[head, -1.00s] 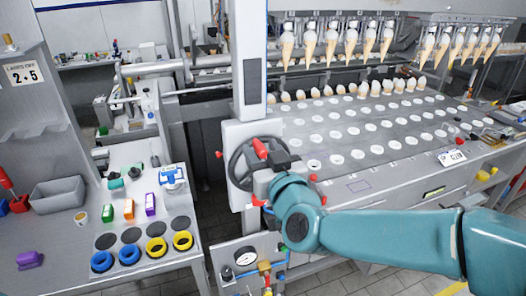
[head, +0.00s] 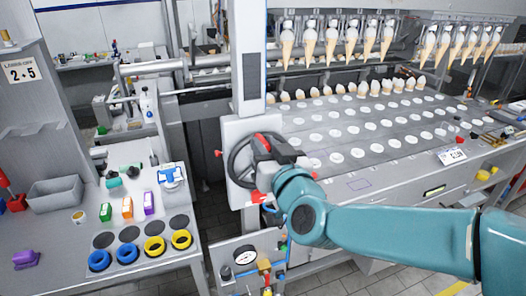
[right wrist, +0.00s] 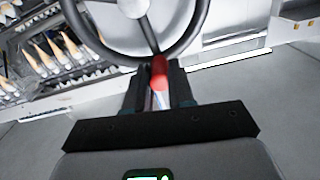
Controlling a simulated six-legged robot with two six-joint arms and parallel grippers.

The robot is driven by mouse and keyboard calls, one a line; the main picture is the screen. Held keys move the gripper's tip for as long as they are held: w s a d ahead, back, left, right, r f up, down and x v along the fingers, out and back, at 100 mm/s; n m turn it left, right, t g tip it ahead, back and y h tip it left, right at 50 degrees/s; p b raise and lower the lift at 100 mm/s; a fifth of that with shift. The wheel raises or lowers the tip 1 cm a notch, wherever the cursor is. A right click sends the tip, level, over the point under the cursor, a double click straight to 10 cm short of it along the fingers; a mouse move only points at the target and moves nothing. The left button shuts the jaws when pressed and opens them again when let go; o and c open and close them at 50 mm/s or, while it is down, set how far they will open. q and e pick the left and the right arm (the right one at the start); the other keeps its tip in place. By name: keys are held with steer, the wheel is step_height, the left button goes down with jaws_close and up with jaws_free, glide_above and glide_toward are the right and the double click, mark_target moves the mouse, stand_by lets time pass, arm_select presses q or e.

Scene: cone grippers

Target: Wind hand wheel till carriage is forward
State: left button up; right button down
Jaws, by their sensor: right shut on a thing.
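The hand wheel (head: 240,160) is a dark ring on a pale panel at the front left of the machine. Its red handle (right wrist: 159,72) sits between the fingers of my right gripper (right wrist: 160,90), which is shut on it. In the head view my right gripper (head: 264,146) is at the upper right of the wheel rim, and a bit of red shows there. The carriage cannot be told apart for sure; rows of cone grippers holding cones (head: 345,42) hang over the perforated table (head: 350,130). My left gripper is not in view.
A side bench (head: 130,240) at left holds a grey bin (head: 55,195), blue and yellow rings (head: 154,246) and small coloured blocks. A gauge (head: 244,257) is below the wheel. A white column (head: 249,60) rises behind the wheel.

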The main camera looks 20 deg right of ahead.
steer(key=d+f+m+b, duration=0.8)
steer(key=f+m+b, duration=0.1)
steer(key=m+b, duration=1.15)
steer(key=a+f+m+b, duration=0.5)
steer(key=m+b, duration=0.3)
steer(key=m, duration=0.4)
steer(key=shift+b, duration=0.4)
steer(key=shift+a, duration=0.15)
steer(key=c, duration=1)
jaws_free()
steer(key=shift+w, duration=0.1)
steer(key=shift+o, duration=0.2)
